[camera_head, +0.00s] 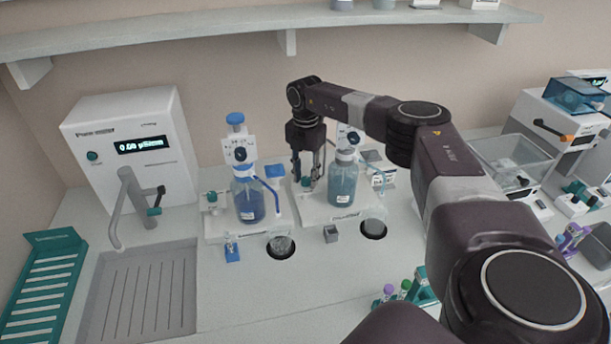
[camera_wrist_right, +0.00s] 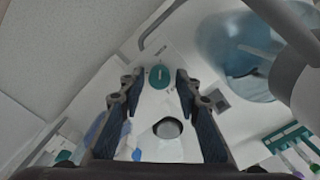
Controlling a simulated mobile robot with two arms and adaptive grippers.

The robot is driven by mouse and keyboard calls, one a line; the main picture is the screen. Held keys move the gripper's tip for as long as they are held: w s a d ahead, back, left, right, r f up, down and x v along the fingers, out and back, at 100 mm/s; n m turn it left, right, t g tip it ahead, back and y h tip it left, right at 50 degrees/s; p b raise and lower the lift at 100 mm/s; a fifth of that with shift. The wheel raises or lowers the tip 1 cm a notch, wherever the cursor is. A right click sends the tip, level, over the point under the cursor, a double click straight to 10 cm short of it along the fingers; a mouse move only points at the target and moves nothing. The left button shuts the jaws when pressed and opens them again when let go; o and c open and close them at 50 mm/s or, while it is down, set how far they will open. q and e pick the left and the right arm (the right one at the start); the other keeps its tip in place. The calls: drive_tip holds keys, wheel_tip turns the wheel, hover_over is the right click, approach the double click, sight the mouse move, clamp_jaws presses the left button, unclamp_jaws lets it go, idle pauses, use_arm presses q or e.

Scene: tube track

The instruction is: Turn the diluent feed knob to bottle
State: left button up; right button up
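A small round teal knob (camera_wrist_right: 159,77) with a pale line on it sits on the white base of the right-hand dispenser. In the right wrist view it shows between the tips of my right gripper (camera_wrist_right: 158,82), with a gap on each side. The fingers are apart and empty. In the head view, my right gripper (camera_head: 308,172) points down over that station, just left of its teal bottle (camera_head: 341,186), and partly hides the knob. I cannot tell how far the tips are above the knob. The labels around it are too small to read. My left gripper is out of view.
A second station with a blue bottle (camera_head: 248,200) and its own teal knob (camera_head: 211,197) stands to the left. Round holes (camera_head: 374,229) open in front of both stations. A sink (camera_head: 150,290) lies at left.

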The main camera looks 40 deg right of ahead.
clamp_jaws()
drive_tip(key=shift+n, duration=1.5)
drive_tip(key=n, duration=0.4)
drive_tip(key=n+b, duration=0.1)
drive_tip(key=n, duration=0.5)
drive_tip(key=shift+d, duration=0.1)
drive_tip(key=n, duration=0.4)
drive_tip(key=shift+n+b, duration=0.35)
drive_tip(key=shift+n, duration=0.05)
drive_tip(key=shift+r, duration=0.1)
